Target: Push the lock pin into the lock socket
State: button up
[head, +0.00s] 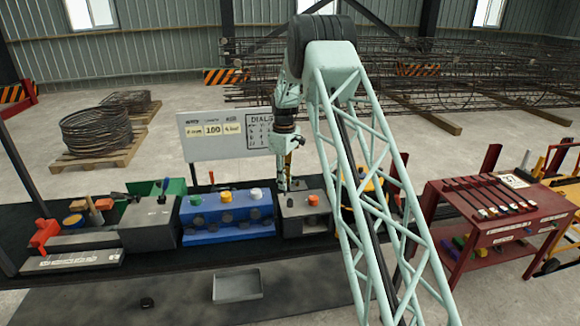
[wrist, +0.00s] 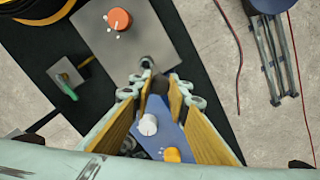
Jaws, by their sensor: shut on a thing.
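My gripper (head: 284,187) reaches down over the grey box with an orange knob; its two yellow-brown fingers also show in the wrist view (wrist: 160,88). They are close together at the tips, around a small dark piece (wrist: 159,86) that looks like the lock pin, mostly hidden by the fingers. The grey box (wrist: 160,35) has an orange knob (wrist: 119,20) on top. A small round metal fitting with a dark centre (wrist: 147,63), perhaps the lock socket, sits near the box's edge, just beyond the fingertips. I cannot tell whether the pin touches it.
A blue box (head: 215,222) with white and yellow knobs stands left of the grey box. Further left are a dark grey box (head: 148,224) and a red clamp-like thing (head: 44,234). An empty metal tray (head: 238,285) lies in front. A red cart (head: 490,220) stands right.

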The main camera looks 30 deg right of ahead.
jog(key=shift+n, duration=0.4)
jog(key=d+r, duration=0.1)
jog(key=w+d+r+p, duration=0.1)
jog(key=d+r, duration=0.1)
jog(key=shift+w+r, duration=0.2)
jog(key=shift+r, duration=0.05)
jog(key=shift+f, duration=0.1)
jog(key=shift+f+b, duration=1.2)
jog(key=shift+f, duration=1.55)
jog(key=shift+f+b, duration=1.35)
jog(key=shift+f, duration=1.05)
dwell(1.8)
